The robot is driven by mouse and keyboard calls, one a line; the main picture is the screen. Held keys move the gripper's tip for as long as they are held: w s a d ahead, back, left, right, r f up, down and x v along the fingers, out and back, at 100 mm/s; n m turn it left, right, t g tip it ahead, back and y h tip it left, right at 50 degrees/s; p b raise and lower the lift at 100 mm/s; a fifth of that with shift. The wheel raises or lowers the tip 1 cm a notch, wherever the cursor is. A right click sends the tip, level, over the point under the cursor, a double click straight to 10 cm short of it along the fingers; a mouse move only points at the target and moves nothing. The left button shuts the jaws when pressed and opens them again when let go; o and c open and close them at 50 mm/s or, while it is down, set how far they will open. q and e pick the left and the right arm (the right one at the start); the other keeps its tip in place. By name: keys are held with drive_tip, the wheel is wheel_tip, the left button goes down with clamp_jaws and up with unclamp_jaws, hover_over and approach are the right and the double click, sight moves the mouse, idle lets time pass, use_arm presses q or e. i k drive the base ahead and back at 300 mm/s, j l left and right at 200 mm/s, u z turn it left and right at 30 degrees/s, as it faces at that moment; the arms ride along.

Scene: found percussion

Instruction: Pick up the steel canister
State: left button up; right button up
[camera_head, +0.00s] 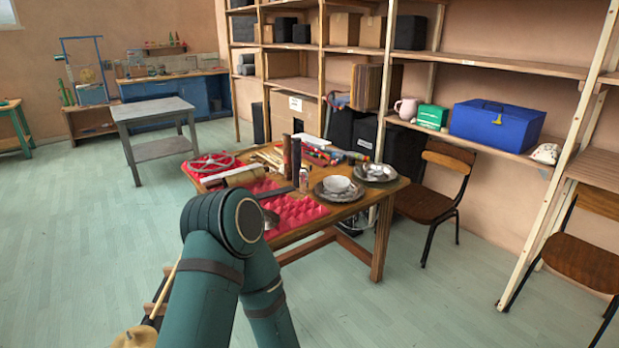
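I cannot pick out the steel canister with certainty. A small grey metallic thing (270,217) shows on the near side of the wooden table (378,232), partly hidden behind my teal arm. A small pale can or bottle (304,180) with reddish marks stands upright near the table's middle, beside two dark upright cylinders (291,157). My teal arm rises from the bottom of the view and bends in front of the table's near left corner. Neither gripper can be made out.
A bowl (338,185) on a metal plate and a second metal plate (374,172) lie on the table's right side. Red bumpy foam (296,210) covers its near part. A chair (438,190) stands right of the table. Open floor lies left and right front.

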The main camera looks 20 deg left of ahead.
sight(304, 173)
drive_tip(key=i+l+u, duration=0.2)
drive_tip(key=i+l, duration=0.6)
